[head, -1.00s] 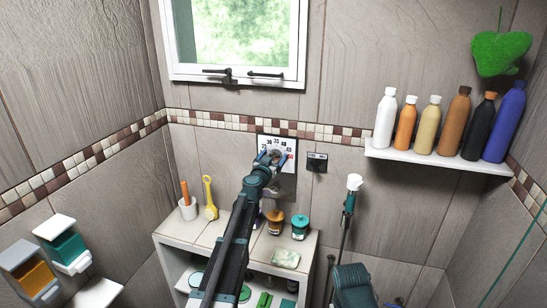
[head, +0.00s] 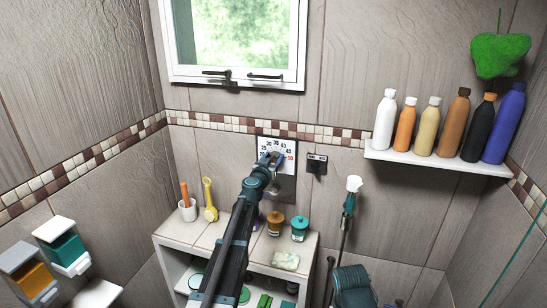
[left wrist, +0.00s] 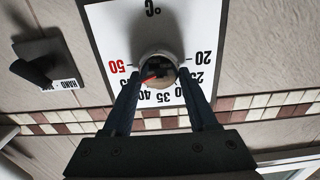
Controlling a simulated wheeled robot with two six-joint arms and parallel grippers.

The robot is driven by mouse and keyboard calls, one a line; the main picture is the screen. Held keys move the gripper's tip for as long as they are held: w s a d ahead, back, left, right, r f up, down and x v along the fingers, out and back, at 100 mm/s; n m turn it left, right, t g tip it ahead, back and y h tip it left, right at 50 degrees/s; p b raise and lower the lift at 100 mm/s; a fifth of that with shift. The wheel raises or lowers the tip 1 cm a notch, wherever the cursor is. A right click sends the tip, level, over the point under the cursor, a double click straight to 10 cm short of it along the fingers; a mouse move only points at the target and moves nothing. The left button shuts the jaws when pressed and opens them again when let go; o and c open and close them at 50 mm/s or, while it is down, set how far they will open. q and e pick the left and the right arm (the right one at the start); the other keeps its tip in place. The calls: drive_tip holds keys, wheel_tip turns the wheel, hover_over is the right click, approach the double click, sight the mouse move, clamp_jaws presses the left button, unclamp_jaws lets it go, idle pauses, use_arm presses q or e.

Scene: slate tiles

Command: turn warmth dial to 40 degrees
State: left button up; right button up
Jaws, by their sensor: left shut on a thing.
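The warmth dial is a white plate (left wrist: 185,22) with numbers from 20 to a red 50 and a round knob (left wrist: 158,57) at its centre. In the left wrist view the plate appears upside down. A red mark on the knob points left and slightly down, close to the 50 side. My left gripper (left wrist: 160,80) is shut on the knob, one finger on each side; its fingers hide some numbers. In the head view my left gripper (head: 270,158) is at the dial plate (head: 264,144) on the back wall. My right gripper is not seen.
A dark lever with a label (head: 317,164) sits right of the dial. A shelf (head: 400,160) with several bottles is farther right. Below my left arm, a cabinet (head: 180,235) carries a cup, jars and a yellow brush (head: 209,200). A shower head (head: 354,183) stands right of it.

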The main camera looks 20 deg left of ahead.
use_arm(q)
drive_tip(key=n, duration=0.4)
drive_tip(key=shift+a+n, duration=0.15)
drive_tip(key=shift+n, duration=0.25)
drive_tip(key=shift+f+n, duration=0.1)
drive_tip(key=shift+n, duration=1.3)
drive_tip(key=shift+d, duration=0.2)
drive_tip(key=o, duration=1.4)
drive_tip(key=shift+d, duration=0.2)
drive_tip(key=shift+a, duration=0.25)
drive_tip(key=shift+s, duration=0.1)
